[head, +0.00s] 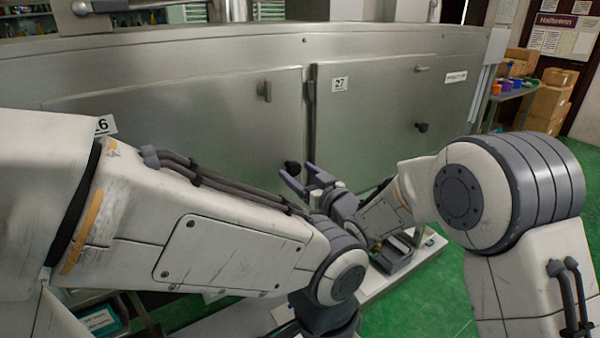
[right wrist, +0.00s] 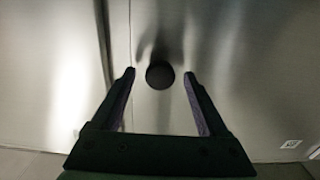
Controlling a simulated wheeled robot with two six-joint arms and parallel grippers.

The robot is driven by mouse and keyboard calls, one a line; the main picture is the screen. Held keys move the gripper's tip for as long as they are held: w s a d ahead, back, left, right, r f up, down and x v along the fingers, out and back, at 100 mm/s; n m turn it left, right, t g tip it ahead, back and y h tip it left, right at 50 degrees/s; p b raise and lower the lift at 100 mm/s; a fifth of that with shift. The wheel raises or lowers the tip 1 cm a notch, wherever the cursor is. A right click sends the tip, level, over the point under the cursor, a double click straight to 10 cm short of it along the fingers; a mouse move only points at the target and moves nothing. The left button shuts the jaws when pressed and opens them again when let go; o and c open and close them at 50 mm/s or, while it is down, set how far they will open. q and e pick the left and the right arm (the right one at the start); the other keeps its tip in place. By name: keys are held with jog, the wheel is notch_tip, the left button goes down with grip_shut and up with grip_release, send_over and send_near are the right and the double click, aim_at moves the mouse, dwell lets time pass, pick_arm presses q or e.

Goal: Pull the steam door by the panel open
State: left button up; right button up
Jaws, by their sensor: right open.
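The steel steam door (head: 200,120) is a broad, flat metal front on the left. It looks shut, its right edge along the seam. A dark round knob (head: 292,167) sits low near that edge. In the right wrist view the knob (right wrist: 160,75) shows at the upper middle, between the fingertips in the picture. My right gripper (head: 299,177) is open, with purple-lined fingers pointed at the knob. Nothing is gripped; I cannot tell how far the fingertips are from the knob. My left arm crosses the lower left, and its gripper is not in view.
A neighbouring panel marked 27 (head: 385,110) has its own dark knob (head: 421,127) and looks shut. A small latch (head: 264,90) sits on the left door. A pale low ledge (head: 420,262) runs below. Cardboard boxes (head: 550,100) stand at the far right. Green floor (head: 430,305) is open at the lower right.

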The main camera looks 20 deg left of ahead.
jog(key=shift+c, duration=0.4)
grip_shut()
dwell(0.9)
